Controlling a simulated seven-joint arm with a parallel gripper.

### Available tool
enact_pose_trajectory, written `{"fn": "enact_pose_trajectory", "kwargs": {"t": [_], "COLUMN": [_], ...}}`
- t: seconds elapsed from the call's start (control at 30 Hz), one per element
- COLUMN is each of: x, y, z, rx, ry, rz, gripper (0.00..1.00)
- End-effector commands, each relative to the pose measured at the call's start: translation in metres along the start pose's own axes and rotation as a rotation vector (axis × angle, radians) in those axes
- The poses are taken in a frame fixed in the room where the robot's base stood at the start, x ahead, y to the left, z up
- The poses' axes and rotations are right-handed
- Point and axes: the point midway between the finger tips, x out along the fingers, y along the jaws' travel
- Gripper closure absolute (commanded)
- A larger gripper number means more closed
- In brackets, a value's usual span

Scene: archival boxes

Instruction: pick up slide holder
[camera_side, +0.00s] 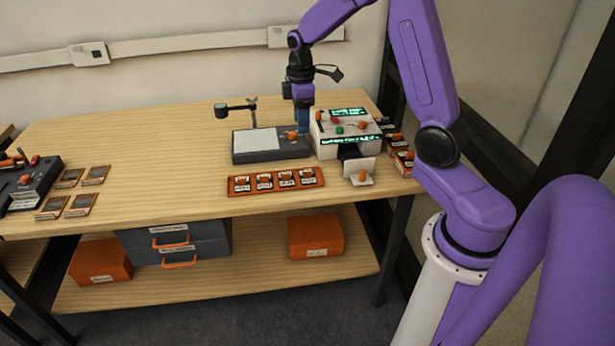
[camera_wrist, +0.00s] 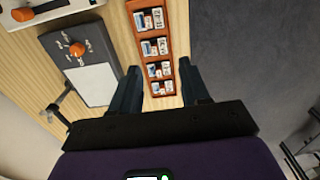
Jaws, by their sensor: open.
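Several small labelled slide holders (camera_side: 286,179) with white labels and orange knobs sit in a row in a flat orange tray (camera_side: 276,191) near the table's front edge. In the wrist view the slide holders (camera_wrist: 154,47) line up in the tray (camera_wrist: 152,34), which runs lengthwise between my fingers in the picture. My gripper (camera_wrist: 159,68) is open and empty. In the side view my gripper (camera_side: 302,120) points down behind the tray, by the right end of the grey light-panel device. Its fingertips are hard to make out there.
The grey device (camera_side: 262,148) with a pale panel stands behind the tray. A white control box (camera_side: 345,128) with lit green displays is to its right, with a small white stand (camera_side: 360,170) in front. Brown tiles (camera_side: 82,205) lie at left. The table's middle left is clear.

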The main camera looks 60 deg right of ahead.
Motion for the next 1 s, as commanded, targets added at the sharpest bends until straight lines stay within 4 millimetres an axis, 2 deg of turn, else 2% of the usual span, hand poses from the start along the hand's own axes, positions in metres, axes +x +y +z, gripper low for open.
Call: {"fn": "enact_pose_trajectory", "kwargs": {"t": [0.1, 0.27, 0.8, 1.0], "x": [0.005, 0.015, 0.110, 0.128], "y": [0.017, 0.023, 0.021, 0.022], "z": [0.011, 0.015, 0.016, 0.015], "rx": [0.014, 0.017, 0.018, 0.018], "ry": [-0.001, -0.002, -0.003, -0.001], "rz": [-0.001, -0.003, -0.005, -0.002], "gripper": [0.54, 0.54, 0.54, 0.54]}}
